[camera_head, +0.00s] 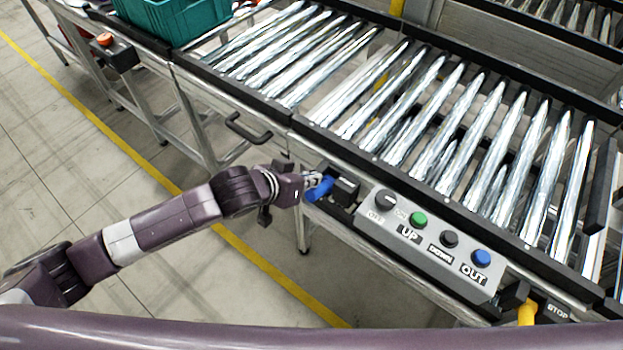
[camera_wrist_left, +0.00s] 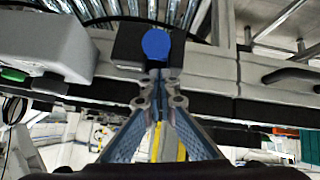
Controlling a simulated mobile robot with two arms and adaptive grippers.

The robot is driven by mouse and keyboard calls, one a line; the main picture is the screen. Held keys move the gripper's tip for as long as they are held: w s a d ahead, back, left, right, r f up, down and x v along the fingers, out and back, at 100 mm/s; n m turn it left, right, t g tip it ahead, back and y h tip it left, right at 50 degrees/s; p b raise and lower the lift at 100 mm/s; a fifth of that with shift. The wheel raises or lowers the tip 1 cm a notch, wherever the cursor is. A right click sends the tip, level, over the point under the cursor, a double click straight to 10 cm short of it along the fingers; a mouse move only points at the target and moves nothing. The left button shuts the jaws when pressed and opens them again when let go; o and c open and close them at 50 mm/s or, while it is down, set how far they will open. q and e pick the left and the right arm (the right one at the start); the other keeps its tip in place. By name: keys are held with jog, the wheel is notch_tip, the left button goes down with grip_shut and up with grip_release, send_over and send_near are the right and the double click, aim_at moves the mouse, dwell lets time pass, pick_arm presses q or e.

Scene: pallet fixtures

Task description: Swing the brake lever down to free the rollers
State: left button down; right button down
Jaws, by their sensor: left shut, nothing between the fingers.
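A lever with a rounded blue end (camera_head: 320,188) sticks out from a black block (camera_head: 346,186) on the near side rail of the roller conveyor, left of the grey control box. I take it to be the brake lever; no label on it is readable. In the left wrist view the blue end (camera_wrist_left: 156,44) lies straight ahead, in front of the black block (camera_wrist_left: 126,44). My left gripper (camera_wrist_left: 158,78) is shut and empty, its tips just short of or touching the blue end; I cannot tell which. It also shows in the head view (camera_head: 308,184). My right gripper is not in view.
The rollers (camera_head: 440,130) look bare. The grey control box (camera_head: 432,240) has several knobs and buttons, including UP, DOWN and OUT. A yellow handle (camera_head: 527,313) stands by a STOP label. A black handle (camera_head: 248,128) juts out left. A teal crate (camera_head: 176,18) sits at upper left.

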pick_arm(q)
jog(key=shift+s+a+f, duration=0.1)
jog(key=shift+s+f, duration=0.2)
jog(key=shift+f, duration=0.2)
